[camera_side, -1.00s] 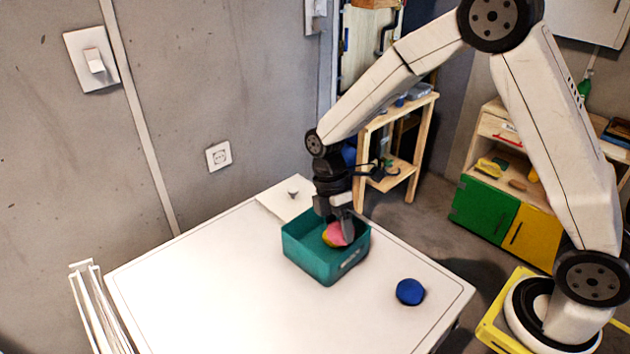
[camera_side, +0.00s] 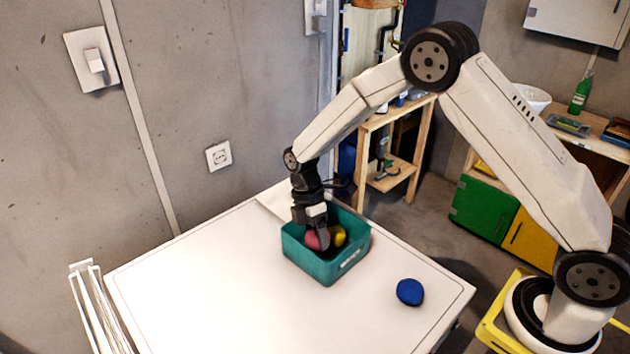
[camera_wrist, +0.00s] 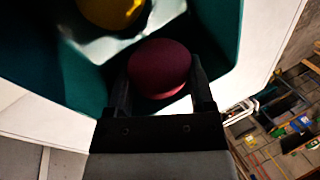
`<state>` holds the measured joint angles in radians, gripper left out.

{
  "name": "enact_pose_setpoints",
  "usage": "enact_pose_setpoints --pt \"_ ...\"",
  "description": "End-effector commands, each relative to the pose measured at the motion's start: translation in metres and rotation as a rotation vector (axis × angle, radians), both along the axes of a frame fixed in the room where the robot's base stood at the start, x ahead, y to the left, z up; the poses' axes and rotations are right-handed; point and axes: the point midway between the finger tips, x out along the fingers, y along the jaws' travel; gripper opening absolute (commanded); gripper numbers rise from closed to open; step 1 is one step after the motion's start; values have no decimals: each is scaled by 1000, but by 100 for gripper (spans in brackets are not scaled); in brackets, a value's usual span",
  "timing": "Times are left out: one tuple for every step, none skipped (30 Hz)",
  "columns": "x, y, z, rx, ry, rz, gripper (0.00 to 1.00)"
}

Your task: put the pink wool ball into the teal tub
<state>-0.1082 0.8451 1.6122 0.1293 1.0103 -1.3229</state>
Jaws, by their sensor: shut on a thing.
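The teal tub (camera_side: 318,268) stands on the white table top. My gripper (camera_side: 318,238) reaches down into the tub at its left side. It is shut on the pink wool ball (camera_side: 312,240), which is inside the tub's walls. In the wrist view the ball (camera_wrist: 160,68) looks dark red between the two fingers (camera_wrist: 160,92). Whether it touches the tub floor I cannot tell. A yellow ball (camera_side: 338,237) lies in the tub to the right of the pink one; it also shows in the wrist view (camera_wrist: 110,10).
A blue ball (camera_side: 410,292) lies on the white table (camera_side: 220,290) to the right of the tub. The table's front and left are clear. A grey wall with a socket (camera_side: 218,156) rises behind. A wooden shelf (camera_side: 400,180) stands beyond the table.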

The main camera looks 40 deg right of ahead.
Motion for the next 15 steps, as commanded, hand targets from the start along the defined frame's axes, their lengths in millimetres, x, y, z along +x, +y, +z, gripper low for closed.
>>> enact_pose_setpoints --pt "1 0 -2 0 1 0 12" --pt "2 0 -3 0 1 0 12" --pt "4 0 -5 0 1 0 12" --pt "5 1 -7 0 1 0 12" --pt "4 0 -10 0 2 0 12" --pt "4 1 -15 0 2 0 12" --pt "5 0 -19 0 2 0 12" --pt "4 1 -22 0 2 0 12" --pt "4 1 -26 0 2 0 12" --pt "4 0 -29 -1 1 0 12" --pt "5 1 -31 0 0 0 12" --pt "5 1 -34 0 -1 0 12" --pt "5 0 -35 0 -1 0 12" --pt "5 0 -36 0 -1 0 12" --pt "5 0 -36 0 -1 0 12"
